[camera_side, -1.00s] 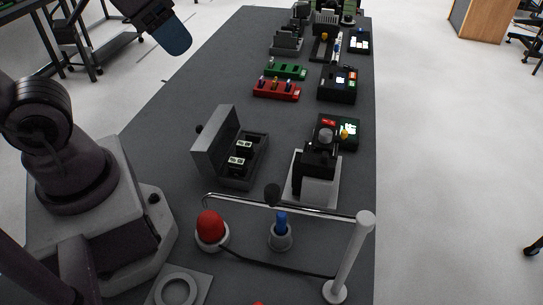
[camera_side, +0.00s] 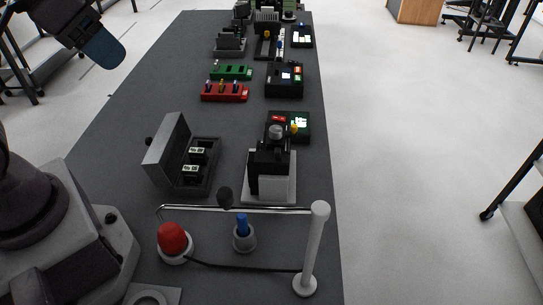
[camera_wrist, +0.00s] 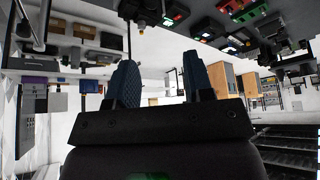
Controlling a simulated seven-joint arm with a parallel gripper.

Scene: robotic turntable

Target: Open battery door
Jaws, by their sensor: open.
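A dark grey box (camera_side: 213,178) stands on the table in the side view, left of centre. Its hinged lid (camera_side: 167,152) is raised and leans to the left. Two small pale-labelled blocks (camera_side: 192,168) sit inside. I cannot tell whether this lid is the battery door; no other part is clearly a battery door. My gripper (camera_wrist: 160,82) is open and empty in the wrist view, with two dark blue fingers apart. In the side view its blue fingertip (camera_side: 104,48) is at the upper left, raised and far from the box.
A red button (camera_side: 172,238), a blue plug (camera_side: 242,228) and a white post (camera_side: 314,245) with a horizontal rod stand at the front. A black device on a pale base (camera_side: 270,178) is right of the box. Red (camera_side: 225,92) and green blocks (camera_side: 231,72) lie behind.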

